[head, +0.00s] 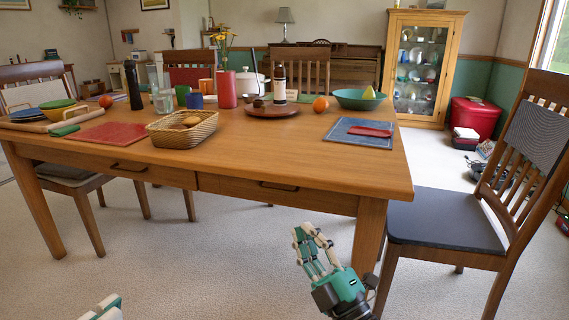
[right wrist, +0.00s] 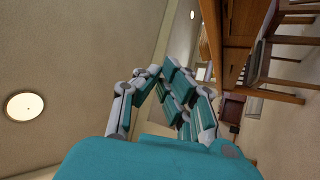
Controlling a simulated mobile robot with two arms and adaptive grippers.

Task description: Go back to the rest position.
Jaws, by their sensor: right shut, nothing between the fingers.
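My right gripper (head: 308,232) is in front of the wooden table (head: 300,172), low over the carpet, with its fingers pointing up. It is shut and empty. In the right wrist view its fingers (right wrist: 163,72) come together at the tips with nothing between them. Only a small white and green part of my left gripper (head: 106,306) shows at the bottom left edge of the head view. The rest of it is out of frame, so its jaws cannot be made out.
A chair with a dark seat (head: 446,222) stands right of the table, close to my right gripper. The table holds a wicker basket (head: 183,129), a red placemat (head: 106,135) and a green bowl (head: 359,99). A brown piano (head: 352,75) is at the back. Carpet is clear in front.

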